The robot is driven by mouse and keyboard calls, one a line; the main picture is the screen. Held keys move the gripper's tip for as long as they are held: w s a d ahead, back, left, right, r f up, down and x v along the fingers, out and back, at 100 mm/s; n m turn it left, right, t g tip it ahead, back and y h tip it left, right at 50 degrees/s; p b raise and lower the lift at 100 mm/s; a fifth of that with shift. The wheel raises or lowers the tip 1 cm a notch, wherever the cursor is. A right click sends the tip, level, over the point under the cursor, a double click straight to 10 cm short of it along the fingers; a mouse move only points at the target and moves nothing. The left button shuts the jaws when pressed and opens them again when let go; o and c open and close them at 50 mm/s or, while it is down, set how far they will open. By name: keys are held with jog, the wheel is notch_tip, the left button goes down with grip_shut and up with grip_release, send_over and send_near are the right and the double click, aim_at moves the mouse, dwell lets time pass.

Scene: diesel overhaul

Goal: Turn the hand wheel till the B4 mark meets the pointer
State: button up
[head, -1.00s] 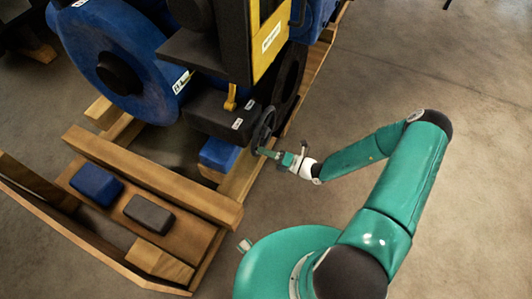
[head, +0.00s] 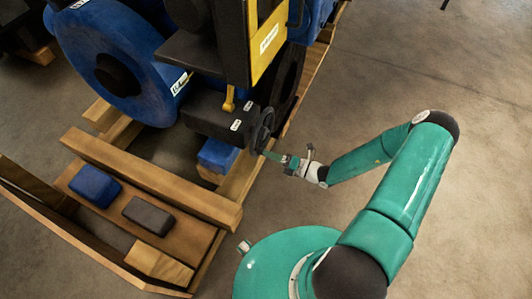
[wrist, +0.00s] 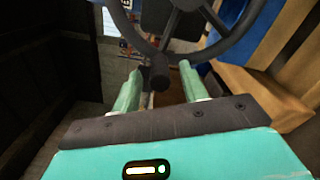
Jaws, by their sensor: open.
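The dark hand wheel (head: 263,130) stands on the side of a dark box on the engine, seen nearly edge-on in the head view. In the wrist view its rim (wrist: 222,42) and spokes fill the top, with a dark handle knob (wrist: 159,76) at the rim's lower part. My gripper (head: 272,155) is at the wheel's lower edge. In the wrist view its two green fingers (wrist: 157,84) are open, one on each side of the knob, with gaps showing. A yellow pointer-like part (head: 229,100) sits above the box. The B4 mark cannot be read.
A large blue flywheel (head: 112,60) and a yellow panel (head: 268,42) are behind the wheel. A wooden frame (head: 150,180) holds a blue block (head: 95,186) and a dark block (head: 149,215). The floor (head: 440,150) at right is clear.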

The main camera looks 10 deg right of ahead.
jog(key=v, duration=1.1)
jog(key=s+a+r+m+g+h, duration=0.1)
jog(key=s+r+m+h, duration=0.3)
jog(key=r+m, duration=0.7)
jog(key=s+a+r+m+g+h, duration=0.2)
jog(key=r+m, duration=0.9)
jog(key=r, duration=0.7)
jog(key=s+a+r+m+g+h, duration=0.2)
jog(key=s+r+m+h, duration=0.5)
jog(key=r+m, duration=0.4)
notch_tip(320, 180, up, 3)
jog(key=shift+a+r+m+h, duration=0.15)
jog(key=shift+a+m+h, duration=0.25)
jog(key=shift+a+h, duration=0.45)
jog(key=shift+s, duration=0.1)
